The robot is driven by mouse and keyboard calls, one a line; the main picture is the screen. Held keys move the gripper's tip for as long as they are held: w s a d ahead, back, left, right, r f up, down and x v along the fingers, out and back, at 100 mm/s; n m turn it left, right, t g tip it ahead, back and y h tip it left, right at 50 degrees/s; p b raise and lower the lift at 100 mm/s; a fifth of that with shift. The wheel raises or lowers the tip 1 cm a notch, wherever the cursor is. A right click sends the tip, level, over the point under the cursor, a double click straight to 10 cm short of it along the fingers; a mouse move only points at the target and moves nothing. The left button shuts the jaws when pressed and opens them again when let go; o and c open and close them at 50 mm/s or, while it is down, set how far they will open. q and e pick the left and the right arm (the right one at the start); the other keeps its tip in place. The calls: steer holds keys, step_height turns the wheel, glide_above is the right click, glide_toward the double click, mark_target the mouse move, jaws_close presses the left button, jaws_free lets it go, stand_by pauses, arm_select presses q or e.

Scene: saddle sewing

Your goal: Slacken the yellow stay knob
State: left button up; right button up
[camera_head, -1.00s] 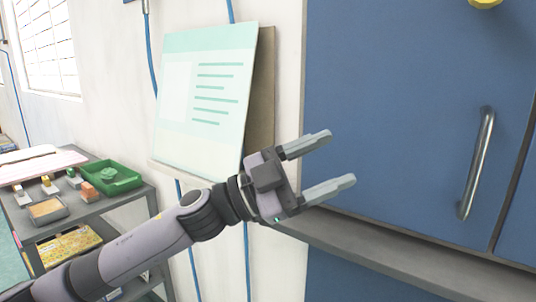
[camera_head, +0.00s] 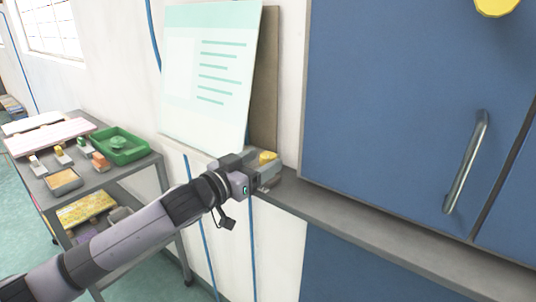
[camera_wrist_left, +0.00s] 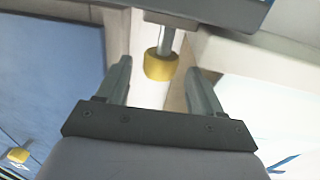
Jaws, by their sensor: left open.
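A yellow knob (camera_wrist_left: 160,66) on a short metal stem sits between the two fingers of my open left gripper (camera_wrist_left: 158,74) in the left wrist view. There is a gap on each side of it. In the head view, yellow (camera_head: 268,156) shows at the end of my left gripper (camera_head: 267,170), by the left end of the grey ledge. The fingers are partly hidden there by the gripper body. A second yellow knob (camera_head: 496,5) is on the blue panel at the top right, cut by the frame edge. My right gripper is not in view.
A blue cabinet door (camera_head: 390,90) with a metal handle (camera_head: 466,163) stands to the right above the grey ledge (camera_head: 380,225). A pale board (camera_head: 208,80) is on the wall behind the gripper. A cart at the left carries a green tray (camera_head: 122,158) and small blocks.

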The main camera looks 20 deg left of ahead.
arm_select(q)
steer(key=shift+x, duration=1.5)
steer(key=shift+c, duration=0.4)
steer(key=c, duration=0.9)
steer(key=shift+d+y, duration=0.1)
steer(key=shift+y, duration=0.2)
